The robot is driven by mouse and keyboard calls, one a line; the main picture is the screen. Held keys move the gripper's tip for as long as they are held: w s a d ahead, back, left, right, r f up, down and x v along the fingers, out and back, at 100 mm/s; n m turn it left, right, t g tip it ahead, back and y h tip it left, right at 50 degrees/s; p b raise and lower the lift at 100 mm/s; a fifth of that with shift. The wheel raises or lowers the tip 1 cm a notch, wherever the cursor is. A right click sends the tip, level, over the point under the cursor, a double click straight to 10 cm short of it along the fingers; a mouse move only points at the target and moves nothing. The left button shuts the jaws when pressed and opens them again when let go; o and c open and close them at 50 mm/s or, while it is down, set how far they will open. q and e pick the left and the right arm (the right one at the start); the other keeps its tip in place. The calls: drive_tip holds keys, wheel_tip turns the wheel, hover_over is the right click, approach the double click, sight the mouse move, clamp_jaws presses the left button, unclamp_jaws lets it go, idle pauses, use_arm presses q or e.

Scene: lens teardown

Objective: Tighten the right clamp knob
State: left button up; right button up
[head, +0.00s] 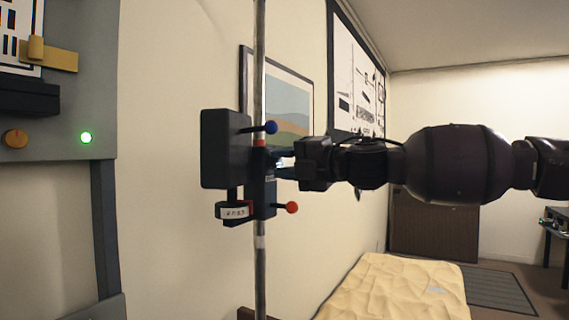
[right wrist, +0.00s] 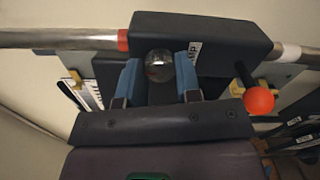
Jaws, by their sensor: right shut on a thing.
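A dark clamp block (head: 222,150) sits on an upright metal pole (head: 260,70) in the head view. It carries a lever with a blue ball (head: 271,127) above and one with a red ball (head: 291,207) below. My right gripper (head: 283,165) reaches in from the right at a height between them. The red ball (right wrist: 258,100) is apart from the fingers, to the right. My left gripper is out of view.
A grey panel (head: 70,140) with a green light (head: 86,137) and an orange dial (head: 15,138) stands at the left. A framed picture (head: 290,90) hangs on the wall behind the pole. A cloth-covered surface (head: 400,290) is at the lower right.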

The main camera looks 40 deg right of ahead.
idle(0.3)
drive_tip(key=o, duration=0.9)
